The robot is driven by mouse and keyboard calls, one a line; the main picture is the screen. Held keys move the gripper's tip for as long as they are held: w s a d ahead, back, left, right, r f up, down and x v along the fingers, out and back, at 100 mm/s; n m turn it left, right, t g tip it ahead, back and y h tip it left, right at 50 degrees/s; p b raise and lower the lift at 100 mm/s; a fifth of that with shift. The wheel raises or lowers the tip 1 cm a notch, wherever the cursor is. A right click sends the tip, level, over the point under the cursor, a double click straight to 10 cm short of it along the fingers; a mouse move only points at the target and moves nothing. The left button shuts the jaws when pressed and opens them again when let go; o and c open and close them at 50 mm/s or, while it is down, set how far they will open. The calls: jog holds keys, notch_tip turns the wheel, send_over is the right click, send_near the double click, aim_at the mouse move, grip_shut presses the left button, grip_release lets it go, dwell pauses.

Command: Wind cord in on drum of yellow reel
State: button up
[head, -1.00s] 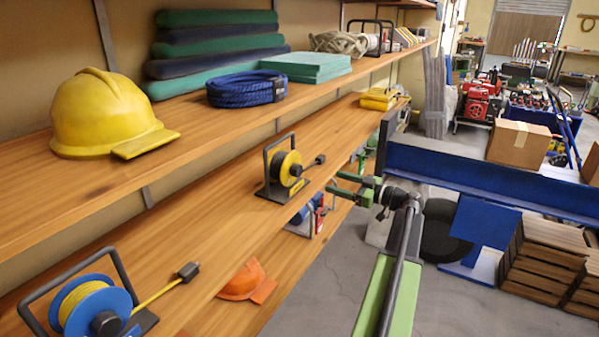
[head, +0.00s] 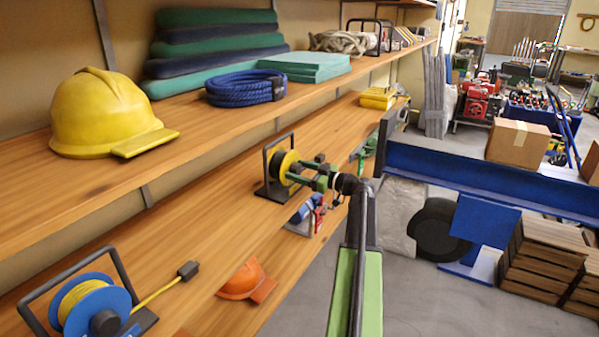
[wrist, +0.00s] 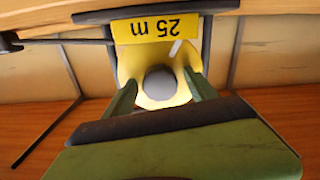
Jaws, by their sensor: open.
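The yellow reel (head: 279,166) stands upright in its dark frame on the middle shelf. Its round grey hub (wrist: 160,84) faces my gripper in the wrist view, and its "25 m" label (wrist: 145,27) appears upside down there. A dark cord (wrist: 62,42) runs out to the left in the wrist view, ending in a dark plug (wrist: 9,42). My gripper (head: 297,172) is open right in front of the reel's face. In the wrist view its green fingers (wrist: 160,92) lie either side of the hub; whether they touch it I cannot tell.
A blue reel (head: 83,305) with yellow cord stands at the near end of the shelf. The upper shelf, with a yellow helmet (head: 103,115), overhangs. Floor at right is partly clear.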

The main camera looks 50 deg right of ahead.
jog(key=c, duration=1.4)
